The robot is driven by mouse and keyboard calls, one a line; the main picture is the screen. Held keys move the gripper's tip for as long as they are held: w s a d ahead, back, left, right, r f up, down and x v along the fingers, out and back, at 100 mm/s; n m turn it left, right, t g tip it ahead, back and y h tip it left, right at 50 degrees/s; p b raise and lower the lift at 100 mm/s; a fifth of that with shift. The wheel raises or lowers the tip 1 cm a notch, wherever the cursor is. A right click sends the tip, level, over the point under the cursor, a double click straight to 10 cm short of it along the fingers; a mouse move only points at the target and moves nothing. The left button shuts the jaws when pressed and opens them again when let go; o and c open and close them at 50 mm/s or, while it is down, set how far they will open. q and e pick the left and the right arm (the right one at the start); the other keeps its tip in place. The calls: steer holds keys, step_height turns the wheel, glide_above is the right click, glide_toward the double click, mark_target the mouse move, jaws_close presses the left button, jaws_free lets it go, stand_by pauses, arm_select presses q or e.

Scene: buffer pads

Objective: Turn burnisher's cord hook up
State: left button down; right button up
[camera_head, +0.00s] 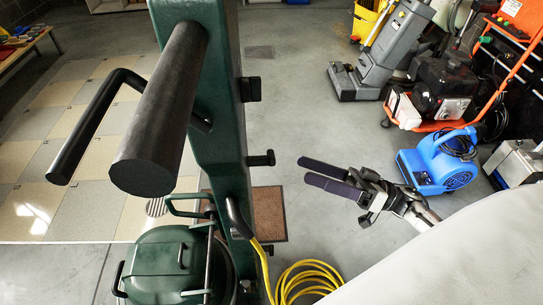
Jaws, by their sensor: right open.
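The green burnisher (222,130) stands at the left centre, its tall column rising out of the top of the view. Two short black hook-like pegs stick out from the column's right side: an upper one (250,89) and a lower one (262,159). I cannot tell for sure which is the cord hook or which way it is turned. My right gripper (304,170) is open and empty, its dark fingers pointing left toward the lower peg, with a gap between. My left gripper is out of view.
A yellow cord (305,276) lies coiled on the floor below my right gripper. A thick black handle bar (160,110) juts from the column. A blue blower (437,160), a grey floor machine (385,50) and a red-framed machine (440,90) stand at the right.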

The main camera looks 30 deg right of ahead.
mark_target(271, 157)
steer(key=p+x, duration=0.1)
steer(key=x, duration=0.9)
steer(key=shift+r, duration=0.1)
steer(key=c, duration=1.1)
